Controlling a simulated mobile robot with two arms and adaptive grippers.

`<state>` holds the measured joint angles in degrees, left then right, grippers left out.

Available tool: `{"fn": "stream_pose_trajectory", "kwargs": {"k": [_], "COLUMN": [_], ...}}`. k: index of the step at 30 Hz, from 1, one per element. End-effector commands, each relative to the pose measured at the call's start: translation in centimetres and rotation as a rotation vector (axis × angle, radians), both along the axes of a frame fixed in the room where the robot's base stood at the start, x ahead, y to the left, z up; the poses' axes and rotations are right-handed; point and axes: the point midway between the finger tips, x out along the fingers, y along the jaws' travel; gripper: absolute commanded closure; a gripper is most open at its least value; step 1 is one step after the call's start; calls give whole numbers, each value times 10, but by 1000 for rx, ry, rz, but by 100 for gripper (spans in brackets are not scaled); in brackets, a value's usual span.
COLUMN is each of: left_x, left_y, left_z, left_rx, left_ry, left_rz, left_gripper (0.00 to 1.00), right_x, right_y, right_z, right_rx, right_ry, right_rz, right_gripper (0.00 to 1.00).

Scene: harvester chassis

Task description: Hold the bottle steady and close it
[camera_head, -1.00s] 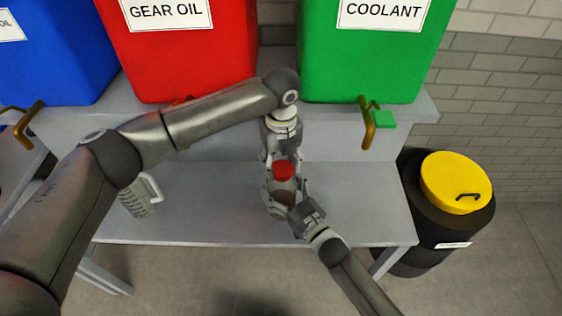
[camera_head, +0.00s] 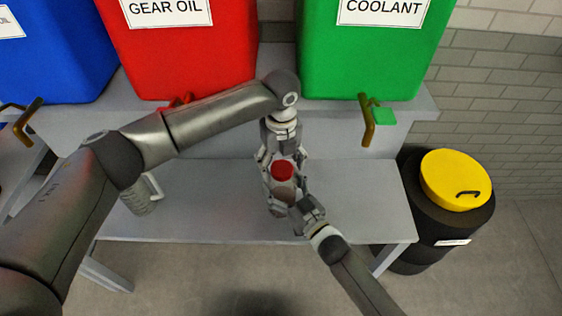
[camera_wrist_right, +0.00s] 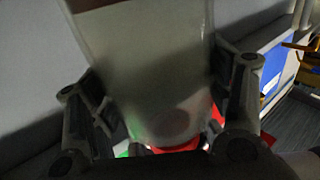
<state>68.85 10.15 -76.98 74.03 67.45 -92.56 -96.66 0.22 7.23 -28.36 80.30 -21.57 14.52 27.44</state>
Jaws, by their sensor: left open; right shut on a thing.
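The bottle (camera_head: 283,189) stands over the bench with a red cap (camera_head: 283,170) at its top in the head view. Its pale, cloudy body fills the middle of the right wrist view (camera_wrist_right: 155,70). My right gripper (camera_head: 288,205) is shut on the bottle's body from the lower right, one finger on each side. My left gripper (camera_head: 282,160) reaches down from above with its fingers spread on both sides of the red cap, open. The cap's threads and the bottle's base are hidden, so I cannot tell how tightly the cap sits.
A grey bench (camera_head: 200,215) lies beneath, mostly clear. A pale mug (camera_head: 138,200) stands at left, partly behind my left arm. Blue, red (camera_head: 180,60) and green (camera_head: 370,60) containers with taps stand behind. A black drum with a yellow lid (camera_head: 455,180) stands at right.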

Motion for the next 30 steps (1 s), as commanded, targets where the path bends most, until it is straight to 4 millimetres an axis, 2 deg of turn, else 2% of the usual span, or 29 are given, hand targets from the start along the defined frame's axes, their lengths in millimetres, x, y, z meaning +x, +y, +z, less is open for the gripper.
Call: {"fn": "stream_pose_trajectory", "kwargs": {"k": [5, 14, 25, 30], "left_x": [0, 0, 0, 0], "left_y": [0, 0, 0, 0], "left_z": [8, 44, 45, 46], "left_rx": [-1, 0, 0, 0], "left_ry": [-1, -1, 0, 0], "left_rz": [0, 0, 18, 164], "left_gripper": [30, 30, 33, 33], "right_x": [0, 0, 0, 0], "right_y": [0, 0, 0, 0], "right_z": [1, 0, 1, 1], "right_rx": [1, 1, 1, 1], "right_ry": [-1, -1, -1, -1], "right_rz": [0, 0, 0, 0], "right_gripper": [94, 94, 94, 94]}}
